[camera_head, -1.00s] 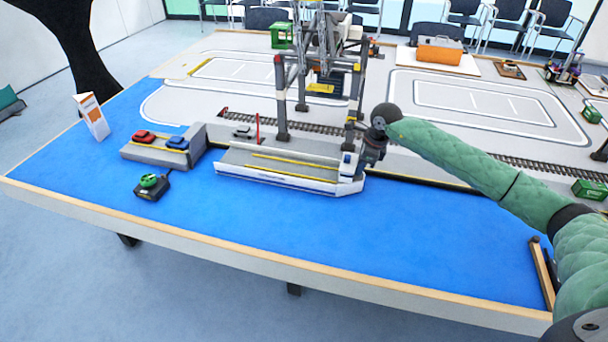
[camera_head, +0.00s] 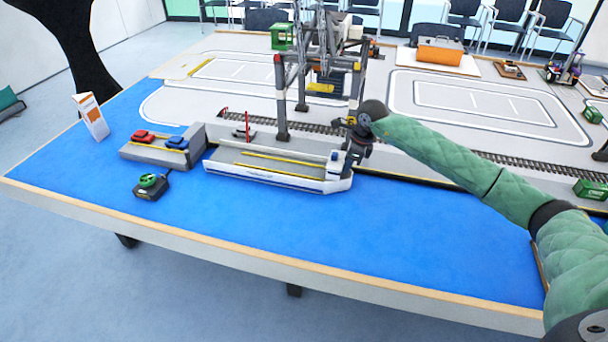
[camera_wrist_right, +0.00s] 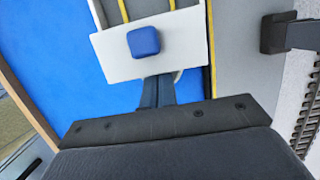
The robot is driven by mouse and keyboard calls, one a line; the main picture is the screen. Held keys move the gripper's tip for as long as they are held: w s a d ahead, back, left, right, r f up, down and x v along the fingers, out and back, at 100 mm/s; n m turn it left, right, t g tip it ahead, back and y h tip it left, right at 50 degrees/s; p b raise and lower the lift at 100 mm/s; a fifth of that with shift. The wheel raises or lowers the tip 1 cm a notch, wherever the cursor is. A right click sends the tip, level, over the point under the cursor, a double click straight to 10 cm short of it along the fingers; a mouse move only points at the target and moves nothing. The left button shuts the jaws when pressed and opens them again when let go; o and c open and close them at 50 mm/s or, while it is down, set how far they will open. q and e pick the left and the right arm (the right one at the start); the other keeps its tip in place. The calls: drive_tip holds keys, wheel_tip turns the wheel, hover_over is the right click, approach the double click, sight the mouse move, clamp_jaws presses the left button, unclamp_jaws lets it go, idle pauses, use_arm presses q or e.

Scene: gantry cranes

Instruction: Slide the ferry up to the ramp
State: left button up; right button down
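The ferry (camera_head: 275,176) is a long white hull with a grey deck and yellow lines, floating on the blue surface. The ramp (camera_head: 156,154) is a grey block at its left, carrying a red car (camera_head: 143,136) and a blue car (camera_head: 177,142). The ferry's left end lies close to the ramp's right end; I cannot tell whether they touch. My right gripper (camera_head: 348,158) is at the ferry's right end. In the right wrist view its dark fingers (camera_wrist_right: 157,92) are against or beside the white end of the ferry (camera_wrist_right: 115,58), below a blue block (camera_wrist_right: 143,41); their opening is unclear. My left gripper is out of view.
A green and black device (camera_head: 150,185) sits in front of the ramp. A gantry crane (camera_head: 318,75) stands behind the ferry by the rail track (camera_head: 430,147). A white and orange sign (camera_head: 91,116) stands at the far left. The blue surface in front is clear.

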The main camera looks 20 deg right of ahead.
sight(338, 158)
drive_tip(key=shift+w+a+b, duration=0.2)
drive_tip(key=shift+w+a, duration=0.25)
drive_tip(key=shift+a, duration=0.3)
drive_tip(key=shift+w+a+b, duration=0.2)
drive_tip(key=shift+w+a, duration=0.25)
drive_tip(key=shift+a, duration=0.25)
drive_tip(key=shift+w+a+b, duration=0.2)
drive_tip(key=shift+w+a, duration=0.25)
drive_tip(key=shift+a, duration=0.3)
drive_tip(key=shift+d, duration=0.1)
drive_tip(key=shift+s+d+r, duration=0.1)
drive_tip(key=shift+s+d, duration=0.05)
drive_tip(key=shift+s+d+r, duration=0.15)
drive_tip(key=shift+s+d, duration=0.05)
drive_tip(key=shift+d, duration=0.1)
drive_tip(key=shift+w+a+r+p+v, duration=0.15)
drive_tip(key=shift+a+p+v, duration=0.25)
drive_tip(key=shift+v, duration=1.2)
drive_tip(key=shift+w+a+r+p+v, duration=0.1)
drive_tip(key=shift+w+a+p+v, duration=0.25)
drive_tip(key=shift+v, duration=1.3)
drive_tip(key=shift+w+a+r+p+v, duration=0.1)
drive_tip(key=shift+a+p+v, duration=0.25)
drive_tip(key=shift+v, duration=1.25)
drive_tip(key=shift+d, duration=0.1)
drive_tip(key=shift+f, duration=0.15)
